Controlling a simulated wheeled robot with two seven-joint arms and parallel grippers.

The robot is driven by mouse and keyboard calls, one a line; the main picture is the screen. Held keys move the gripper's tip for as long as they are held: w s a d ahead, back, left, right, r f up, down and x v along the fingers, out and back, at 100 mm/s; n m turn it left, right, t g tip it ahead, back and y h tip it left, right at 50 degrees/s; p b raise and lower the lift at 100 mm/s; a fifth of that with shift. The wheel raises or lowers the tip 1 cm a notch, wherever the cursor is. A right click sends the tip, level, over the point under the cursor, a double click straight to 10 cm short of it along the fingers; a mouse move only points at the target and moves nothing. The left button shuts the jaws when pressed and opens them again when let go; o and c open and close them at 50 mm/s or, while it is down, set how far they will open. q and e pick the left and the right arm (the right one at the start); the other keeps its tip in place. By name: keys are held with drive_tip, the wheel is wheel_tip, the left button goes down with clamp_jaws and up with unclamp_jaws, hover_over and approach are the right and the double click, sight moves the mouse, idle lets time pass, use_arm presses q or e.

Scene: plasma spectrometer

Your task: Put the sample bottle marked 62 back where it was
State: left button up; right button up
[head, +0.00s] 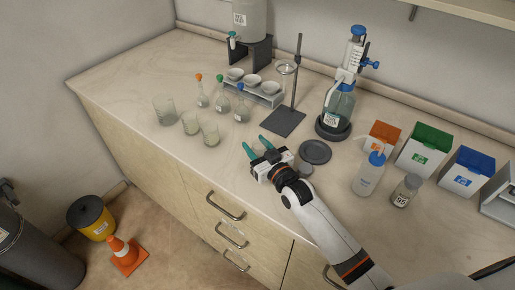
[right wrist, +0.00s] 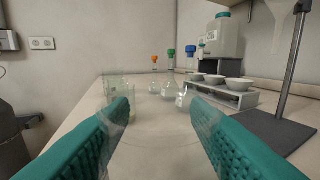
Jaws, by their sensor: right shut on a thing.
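My right gripper (head: 257,147) is over the front middle of the counter, its teal fingers pointing to the back left. In the right wrist view the fingers (right wrist: 163,110) stand apart, shut on a clear, see-through glass vessel (right wrist: 160,128) whose outline is faint. A small bottle with a grey lid and white label (head: 402,198) stands upright at the right, well apart from the gripper; its number is too small to read. A small grey-topped thing (head: 305,170) is close beside my right wrist, partly hidden. I cannot tell which is marked 62. My left gripper is out of view.
Empty glass beakers (head: 190,124) and flasks with coloured stoppers (head: 220,101) stand left of the gripper. A rack with white bowls (head: 262,97), a stand (head: 285,122), a dark disc (head: 315,152), a dispenser bottle (head: 337,105) and a wash bottle (head: 368,175) are around it.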

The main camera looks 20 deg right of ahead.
drive_tip(key=shift+f, duration=0.55)
drive_tip(key=shift+f, duration=0.1)
drive_tip(key=o, duration=1)
drive_tip(key=shift+s, duration=0.1)
drive_tip(key=b+v, duration=0.1)
drive_tip(key=v, duration=0.9)
drive_tip(key=shift+s+d, duration=0.15)
drive_tip(key=shift+s, duration=0.1)
drive_tip(key=shift+s+d+b, duration=0.15)
drive_tip(key=shift+s+b, duration=0.15)
drive_tip(key=shift+s, duration=0.3)
